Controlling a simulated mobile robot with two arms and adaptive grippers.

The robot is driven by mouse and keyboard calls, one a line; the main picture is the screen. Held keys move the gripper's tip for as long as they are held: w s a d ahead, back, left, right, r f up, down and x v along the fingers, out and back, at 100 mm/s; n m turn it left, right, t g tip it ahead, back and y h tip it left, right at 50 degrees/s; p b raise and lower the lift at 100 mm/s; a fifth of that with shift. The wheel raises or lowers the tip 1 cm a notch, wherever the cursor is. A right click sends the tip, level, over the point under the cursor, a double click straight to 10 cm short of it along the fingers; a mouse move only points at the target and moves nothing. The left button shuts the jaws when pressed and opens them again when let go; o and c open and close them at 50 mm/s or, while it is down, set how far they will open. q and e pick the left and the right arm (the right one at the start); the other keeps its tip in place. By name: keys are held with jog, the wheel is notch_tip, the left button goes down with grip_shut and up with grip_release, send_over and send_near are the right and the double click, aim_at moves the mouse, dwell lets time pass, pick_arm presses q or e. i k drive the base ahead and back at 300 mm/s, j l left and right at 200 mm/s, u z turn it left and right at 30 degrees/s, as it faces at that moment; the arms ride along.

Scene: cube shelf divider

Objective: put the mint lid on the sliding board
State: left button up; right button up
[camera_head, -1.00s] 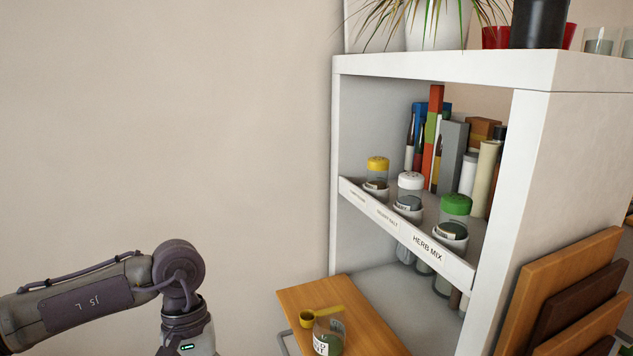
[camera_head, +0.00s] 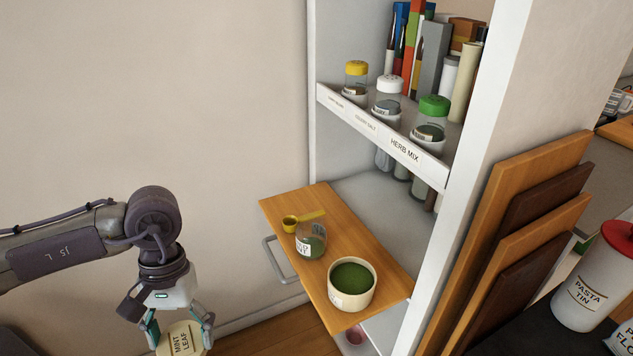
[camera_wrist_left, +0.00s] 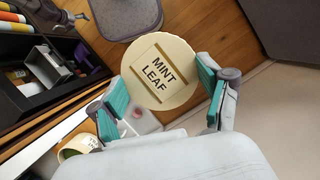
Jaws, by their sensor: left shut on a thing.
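The mint lid (camera_head: 181,338) is a round cream disc labelled MINT LEAF. My left gripper (camera_head: 180,322) is shut on it and holds it in the air, left of and lower in the picture than the sliding board. In the left wrist view the lid (camera_wrist_left: 160,72) sits between the two teal fingertips, label facing the camera. The sliding board (camera_head: 345,222) is a wooden board sticking out of the white shelf. On it stand a yellow scoop (camera_head: 291,222), a glass jar with green contents (camera_head: 310,240) and an open cream tub of green leaf (camera_head: 352,284).
A metal handle (camera_head: 272,262) hangs at the board's left edge. The shelf (camera_head: 460,200) rises behind, with a rack of spice jars (camera_head: 388,98) above the board. Boards (camera_head: 520,230) lean on its right side.

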aim_at(280, 207)
jog(key=i+j+z, duration=0.45)
jog(key=j, duration=0.2)
jog(key=j+z, duration=0.2)
jog(key=j, duration=0.15)
jog(key=i+j+z, duration=0.2)
jog(key=j, duration=0.2)
jog(key=i+z, duration=0.15)
jog(key=i, duration=0.25)
